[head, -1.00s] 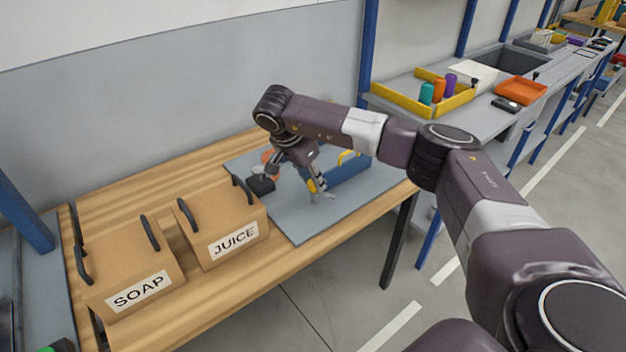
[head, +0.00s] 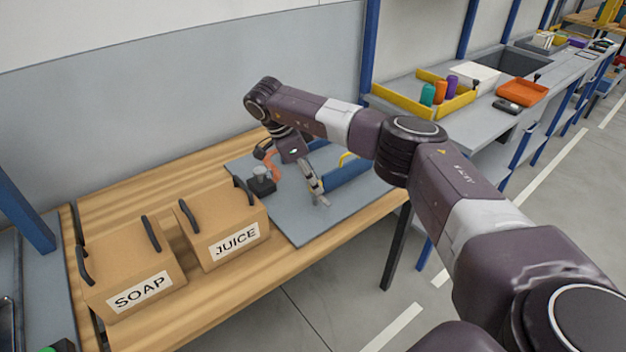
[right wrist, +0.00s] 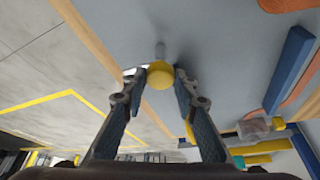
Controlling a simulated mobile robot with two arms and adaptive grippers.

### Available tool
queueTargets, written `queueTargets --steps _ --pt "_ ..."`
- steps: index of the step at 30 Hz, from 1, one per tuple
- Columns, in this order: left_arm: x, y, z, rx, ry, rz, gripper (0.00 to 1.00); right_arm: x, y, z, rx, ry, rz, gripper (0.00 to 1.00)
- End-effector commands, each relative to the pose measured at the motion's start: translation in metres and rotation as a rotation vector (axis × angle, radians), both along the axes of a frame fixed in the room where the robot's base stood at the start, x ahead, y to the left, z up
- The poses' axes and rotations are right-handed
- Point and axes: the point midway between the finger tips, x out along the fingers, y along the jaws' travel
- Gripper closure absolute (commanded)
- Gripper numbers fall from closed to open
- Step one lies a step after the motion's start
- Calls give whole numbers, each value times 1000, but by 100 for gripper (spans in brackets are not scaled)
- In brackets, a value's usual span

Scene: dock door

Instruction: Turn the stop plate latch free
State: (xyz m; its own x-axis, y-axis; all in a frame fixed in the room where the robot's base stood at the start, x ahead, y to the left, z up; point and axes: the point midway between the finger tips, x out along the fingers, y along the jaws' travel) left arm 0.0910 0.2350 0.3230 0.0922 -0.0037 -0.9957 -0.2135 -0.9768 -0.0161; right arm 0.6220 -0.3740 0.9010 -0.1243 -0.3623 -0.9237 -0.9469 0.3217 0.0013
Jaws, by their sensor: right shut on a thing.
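My right gripper (head: 318,194) reaches down to the grey board (head: 300,225) on the wooden table. In the right wrist view its two fingers (right wrist: 159,82) are shut on a round yellow knob (right wrist: 159,77) with a short grey stem beyond it. The knob looks like part of the latch, but how it is turned cannot be told. In the head view the fingers hide it. My left gripper is out of view.
A black block (head: 262,186) and an orange piece (head: 270,162) stand left of the gripper on the board. JUICE (head: 225,222) and SOAP (head: 130,265) boxes with dark handles stand at front left. The board's front part is clear.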

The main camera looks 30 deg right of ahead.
Motion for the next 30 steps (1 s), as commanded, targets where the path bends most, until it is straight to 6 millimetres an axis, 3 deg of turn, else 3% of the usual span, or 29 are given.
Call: queueTargets --steps 10,11,15,25,30 --pt "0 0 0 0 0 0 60 1 0 2 -1 -6 -4 97" --pt "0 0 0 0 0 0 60 1 -1 2 -1 -6 -4 72" --pt "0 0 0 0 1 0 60 1 0 2 -1 -5 -3 57" --pt "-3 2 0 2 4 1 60 1 1 4 0 -3 -2 57" --pt "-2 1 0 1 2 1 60 5 9 25 0 -5 -1 57"
